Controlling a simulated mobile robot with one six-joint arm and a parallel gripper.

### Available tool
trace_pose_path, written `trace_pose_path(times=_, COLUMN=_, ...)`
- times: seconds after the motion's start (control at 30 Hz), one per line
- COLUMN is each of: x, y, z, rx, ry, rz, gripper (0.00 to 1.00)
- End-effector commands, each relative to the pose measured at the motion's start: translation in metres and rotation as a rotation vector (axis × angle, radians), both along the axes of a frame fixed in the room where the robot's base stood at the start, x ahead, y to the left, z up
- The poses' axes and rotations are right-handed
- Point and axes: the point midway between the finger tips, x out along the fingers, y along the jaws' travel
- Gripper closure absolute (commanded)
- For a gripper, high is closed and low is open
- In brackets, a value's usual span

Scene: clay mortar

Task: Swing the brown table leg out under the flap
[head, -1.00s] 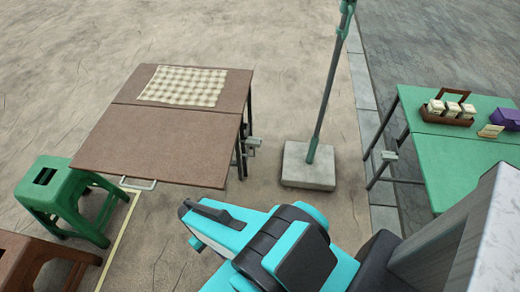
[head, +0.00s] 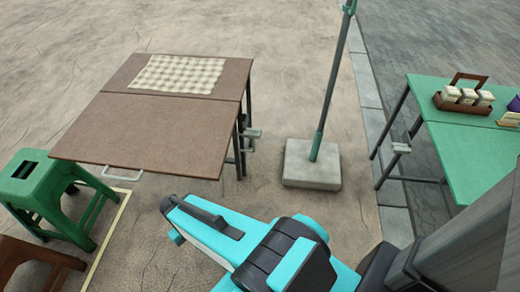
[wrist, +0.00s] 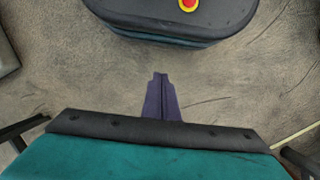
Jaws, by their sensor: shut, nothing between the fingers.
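The brown table (head: 170,118) stands at left-centre in the head view. Its front flap (head: 150,135) looks about level with the back half, with a seam between and a pale handle (head: 122,173) on the front edge. Dark legs (head: 241,155) show below the right side, with a grey bracket-like piece (head: 251,134) among them. I cannot tell which is the swinging leg; most of the underside is hidden. My gripper shows in the wrist view (wrist: 160,88), shut and empty, over bare ground. In the head view my arm is in front of the table, apart from its legs.
A checked cloth (head: 178,74) lies on the table's back half. A green stool (head: 45,195) and a brown stool (head: 30,262) stand at left. A pole in a concrete block (head: 312,165) stands right of the table. A green table (head: 455,150) is at far right.

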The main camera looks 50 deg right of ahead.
Motion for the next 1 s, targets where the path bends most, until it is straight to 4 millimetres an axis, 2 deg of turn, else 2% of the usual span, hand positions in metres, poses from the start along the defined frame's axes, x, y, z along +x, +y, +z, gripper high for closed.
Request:
trace_pose_path(times=0.03, x=0.006, y=0.0, z=-0.014, rx=0.0, ry=-0.012, rz=-0.001, gripper=1.0)
trace_pose_path(times=1.0, x=0.108, y=-0.005, z=-0.105, rx=0.032, ry=-0.204, rz=-0.043, gripper=1.0)
